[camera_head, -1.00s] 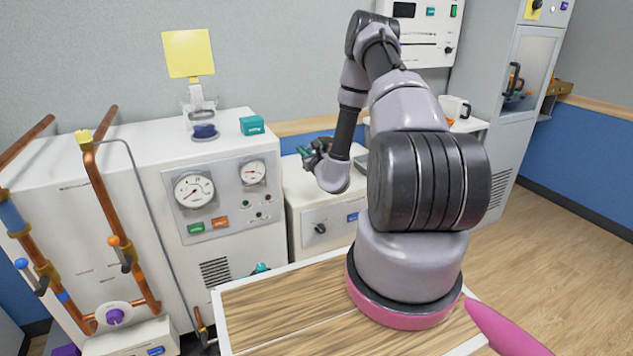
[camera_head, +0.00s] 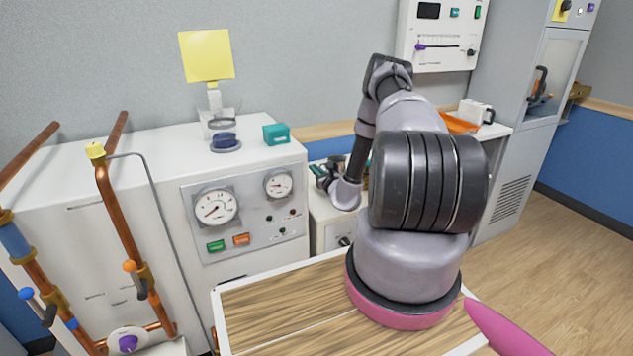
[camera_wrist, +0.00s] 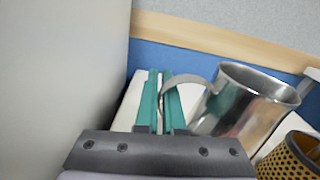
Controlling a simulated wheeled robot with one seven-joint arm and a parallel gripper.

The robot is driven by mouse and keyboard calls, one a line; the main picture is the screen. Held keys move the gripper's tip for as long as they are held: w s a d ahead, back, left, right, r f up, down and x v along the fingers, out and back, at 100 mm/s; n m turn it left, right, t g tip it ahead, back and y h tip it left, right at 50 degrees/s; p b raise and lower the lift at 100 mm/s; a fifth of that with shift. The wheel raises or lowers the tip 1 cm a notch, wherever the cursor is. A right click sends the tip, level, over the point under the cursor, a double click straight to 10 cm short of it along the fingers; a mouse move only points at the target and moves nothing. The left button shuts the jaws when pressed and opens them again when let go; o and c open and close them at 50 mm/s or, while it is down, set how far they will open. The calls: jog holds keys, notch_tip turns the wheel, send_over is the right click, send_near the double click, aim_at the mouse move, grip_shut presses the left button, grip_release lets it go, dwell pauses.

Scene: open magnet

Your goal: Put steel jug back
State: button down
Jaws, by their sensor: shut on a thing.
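The steel jug (camera_wrist: 245,103) is a shiny, open-topped metal vessel seen in the wrist view, tilted in the picture to the right of my gripper (camera_wrist: 160,75). My gripper has two teal fingers, and they are shut on the jug's curved handle. In the head view my gripper (camera_head: 318,172) is at the end of my arm, beside the right side of the large white machine and above the lower white unit. What lies under the jug cannot be seen clearly.
A yellow perforated cup (camera_wrist: 292,157) is close to the jug at the lower right. The white machine (camera_head: 245,165) has gauges and a teal block (camera_head: 276,134) on top. An orange tray (camera_head: 458,122) and a white container (camera_head: 475,111) stand on a counter farther right.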

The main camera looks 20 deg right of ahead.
notch_tip(320, 180, down, 4)
jog(key=shift+f, duration=0.2)
jog(key=c, duration=1)
grip_release()
jog(key=shift+s, duration=0.1)
jog(key=s, duration=1.2)
jog(key=shift+d+r, duration=0.1)
jog(key=shift+d, duration=0.25)
